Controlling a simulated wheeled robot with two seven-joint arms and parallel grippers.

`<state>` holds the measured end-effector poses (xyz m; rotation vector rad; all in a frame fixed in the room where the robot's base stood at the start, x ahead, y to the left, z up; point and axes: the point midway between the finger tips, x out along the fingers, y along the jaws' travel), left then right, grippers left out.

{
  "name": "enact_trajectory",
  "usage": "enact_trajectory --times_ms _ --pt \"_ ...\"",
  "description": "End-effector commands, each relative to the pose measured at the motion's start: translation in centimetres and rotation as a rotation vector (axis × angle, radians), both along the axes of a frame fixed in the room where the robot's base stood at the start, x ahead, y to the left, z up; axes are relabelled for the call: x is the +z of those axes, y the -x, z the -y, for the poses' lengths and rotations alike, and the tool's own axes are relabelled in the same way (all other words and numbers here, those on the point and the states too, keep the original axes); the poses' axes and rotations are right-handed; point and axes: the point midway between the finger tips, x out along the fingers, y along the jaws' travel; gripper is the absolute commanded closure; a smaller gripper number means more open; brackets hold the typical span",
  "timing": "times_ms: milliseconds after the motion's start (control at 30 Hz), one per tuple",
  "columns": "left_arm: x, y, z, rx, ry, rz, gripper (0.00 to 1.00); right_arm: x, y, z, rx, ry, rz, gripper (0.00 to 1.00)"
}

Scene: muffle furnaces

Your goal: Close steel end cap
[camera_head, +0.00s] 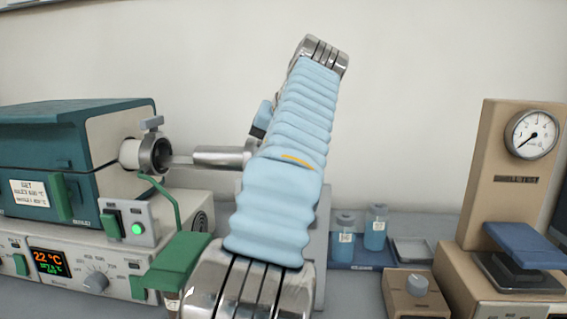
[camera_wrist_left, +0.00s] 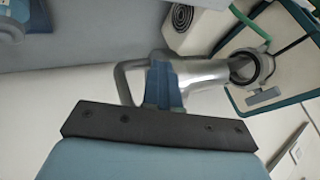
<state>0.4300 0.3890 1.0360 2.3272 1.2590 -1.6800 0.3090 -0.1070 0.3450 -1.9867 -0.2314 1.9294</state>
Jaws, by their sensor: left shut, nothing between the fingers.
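The steel end cap (camera_head: 217,156) is a shiny cylinder lying level to the right of the furnace tube's metal ring (camera_head: 154,155). Its narrower end points at the ring's opening, and its wide body stands out from it. In the left wrist view the cap (camera_wrist_left: 203,75) has a loop handle (camera_wrist_left: 123,82) at its outer end, and the dark ring (camera_wrist_left: 263,68) is beyond it. My left gripper (camera_wrist_left: 163,68) is shut and empty, its blue fingers in front of the handle and cap's outer end; I cannot tell if they touch.
The green furnace (camera_head: 60,150) and its control unit (camera_head: 60,262) stand at left. A gauge stand (camera_head: 505,190) is at far right. The wall behind is bare.

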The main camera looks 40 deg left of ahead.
Motion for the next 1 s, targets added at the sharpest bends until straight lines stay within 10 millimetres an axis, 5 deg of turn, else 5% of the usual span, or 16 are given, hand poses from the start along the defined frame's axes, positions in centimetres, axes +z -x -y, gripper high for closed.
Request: enact_trajectory --times_ms 500,733,1000 --pt "-0.1 7.4 -13.3 0.005 0.002 0.002 1.00 -2.3 0.0 0.1 -0.004 0.003 0.000 0.37" --pt "0.0 9.2 -16.7 0.004 -0.001 0.001 1.00 -2.1 0.0 0.1 -0.004 0.002 0.000 0.37" --pt "0.1 9.8 -17.8 0.002 -0.003 0.001 1.00 -2.1 0.0 0.1 -0.004 0.002 0.000 0.37"
